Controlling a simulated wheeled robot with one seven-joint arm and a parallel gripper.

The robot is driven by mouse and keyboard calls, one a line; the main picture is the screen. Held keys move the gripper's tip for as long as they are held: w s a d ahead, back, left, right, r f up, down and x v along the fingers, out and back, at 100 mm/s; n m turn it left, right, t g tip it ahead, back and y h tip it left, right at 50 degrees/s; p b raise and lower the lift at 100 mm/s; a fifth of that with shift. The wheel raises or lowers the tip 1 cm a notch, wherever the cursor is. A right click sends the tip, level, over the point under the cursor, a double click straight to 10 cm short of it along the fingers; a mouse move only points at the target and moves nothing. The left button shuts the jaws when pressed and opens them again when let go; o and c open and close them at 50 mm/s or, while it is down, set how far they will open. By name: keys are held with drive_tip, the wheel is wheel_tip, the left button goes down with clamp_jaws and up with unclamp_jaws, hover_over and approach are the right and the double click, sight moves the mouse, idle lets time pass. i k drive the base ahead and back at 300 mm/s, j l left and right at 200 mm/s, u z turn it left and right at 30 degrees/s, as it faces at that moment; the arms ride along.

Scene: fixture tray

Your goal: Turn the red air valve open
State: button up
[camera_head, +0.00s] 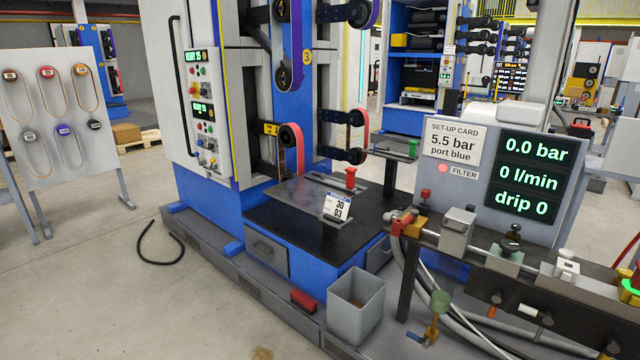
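A red handle-like part (404,218) sits at the left end of the pipe line on the dark bench rail (490,282), next to an orange-brown fitting. It looks like the red air valve; its exact handle angle is too small to tell. The grey display panel (470,195) behind it reads 0.0 bar, 0 l/min and drip 0. Its set-up card (453,142) reads 5.5 bar, port blue. My gripper is not in view.
A blue machine (215,205) with a dark table (300,215) stands behind. Hoses hang below the rail. A black hose loop (160,262) lies on the open floor at left.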

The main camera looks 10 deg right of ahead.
sight(413, 216)
drive_tip(key=i+j, duration=1.5)
drive_tip(key=i, duration=0.1)
